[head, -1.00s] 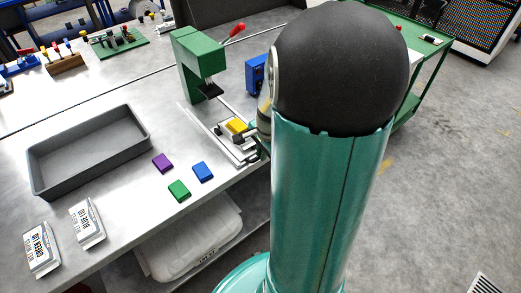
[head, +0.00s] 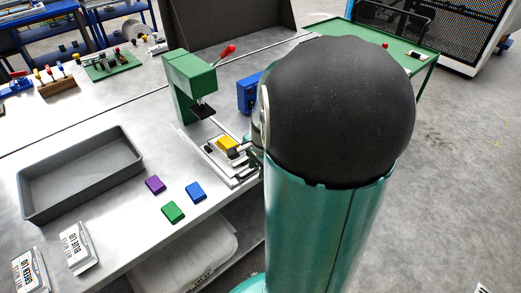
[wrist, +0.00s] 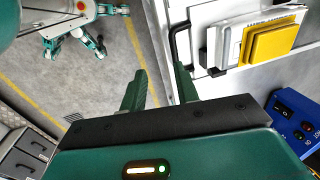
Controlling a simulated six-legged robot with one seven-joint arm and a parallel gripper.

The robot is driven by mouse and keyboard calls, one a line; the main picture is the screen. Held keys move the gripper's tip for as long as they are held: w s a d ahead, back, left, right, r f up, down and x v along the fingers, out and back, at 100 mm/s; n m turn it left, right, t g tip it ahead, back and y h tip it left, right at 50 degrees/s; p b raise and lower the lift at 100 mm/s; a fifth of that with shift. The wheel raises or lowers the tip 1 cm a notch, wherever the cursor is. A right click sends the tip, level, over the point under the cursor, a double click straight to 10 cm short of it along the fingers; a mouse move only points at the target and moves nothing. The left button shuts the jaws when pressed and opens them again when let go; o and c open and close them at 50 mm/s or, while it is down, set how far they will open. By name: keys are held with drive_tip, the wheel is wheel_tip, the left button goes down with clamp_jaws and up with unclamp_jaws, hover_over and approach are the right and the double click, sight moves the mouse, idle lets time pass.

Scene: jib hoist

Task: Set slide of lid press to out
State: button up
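The lid press (head: 190,80) is a green C-shaped frame with a red-tipped lever (head: 228,50), on the metal bench. Its slide (head: 222,156) lies on rails in front of the press, carrying a yellow block (head: 228,144) clear of the press head. In the wrist view, the pale slide plate (wrist: 226,45), yellow block (wrist: 270,50) and a black bar handle (wrist: 174,42) show at the upper right. My gripper (wrist: 158,82) is open, with an empty gap between its fingers. Its right finger is close to the handle; I cannot tell whether they touch. My arm hides the gripper in the head view.
A blue switch box (head: 248,92) stands beside the press and also shows in the wrist view (wrist: 295,122). A grey tray (head: 80,180), purple (head: 155,184), blue (head: 196,192) and green (head: 173,212) blocks lie to the left. A green table (head: 345,33) stands behind my arm.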

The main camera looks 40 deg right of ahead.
sight(248, 174)
wheel_tip(248, 174, up, 11)
drive_tip(key=s, duration=0.2)
drive_tip(key=shift+w+f, duration=0.1)
drive_tip(key=shift+w, duration=0.05)
drive_tip(key=w+f, duration=0.1)
drive_tip(key=f, duration=0.3)
drive_tip(key=w+f, duration=0.2)
drive_tip(key=f, duration=0.3)
drive_tip(key=w+f, duration=0.1)
drive_tip(key=f, duration=0.3)
drive_tip(key=shift+w+a+f, duration=0.3)
drive_tip(key=shift+a+f, duration=0.05)
drive_tip(key=shift+a, duration=0.05)
clamp_jaws()
